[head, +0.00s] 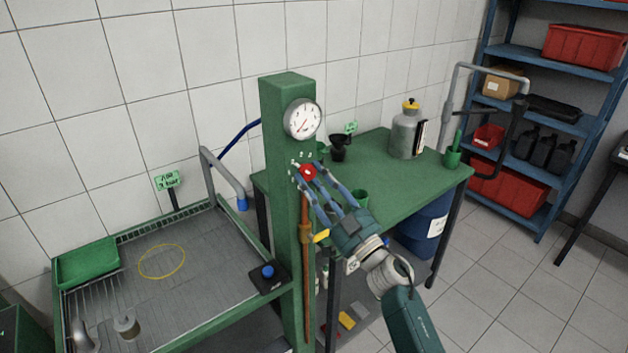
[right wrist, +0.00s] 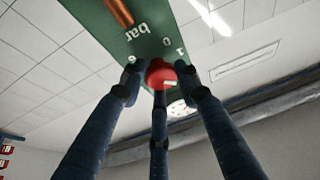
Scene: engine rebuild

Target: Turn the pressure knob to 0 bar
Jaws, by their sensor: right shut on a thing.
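The red pressure knob (head: 308,172) is on the front of the green post (head: 284,230), below a round white gauge (head: 302,119) with a red needle. White scale marks ring the knob. My right gripper (head: 308,175) has its fingers closed around the knob. In the right wrist view, the red knob (right wrist: 160,72) sits between the three dark fingers of my right gripper (right wrist: 160,80), with "bar" and several numbers printed on the green panel (right wrist: 150,35). A white mark shows on the knob's side; which number it points to is unclear. My left gripper is not in view.
A green bench (head: 400,180) with a grey canister (head: 407,135) and small green cups stands behind my right arm. A metal-topped washing table (head: 150,270) is at left, with a blue button (head: 268,271) near the post. Blue shelves (head: 540,120) stand at right.

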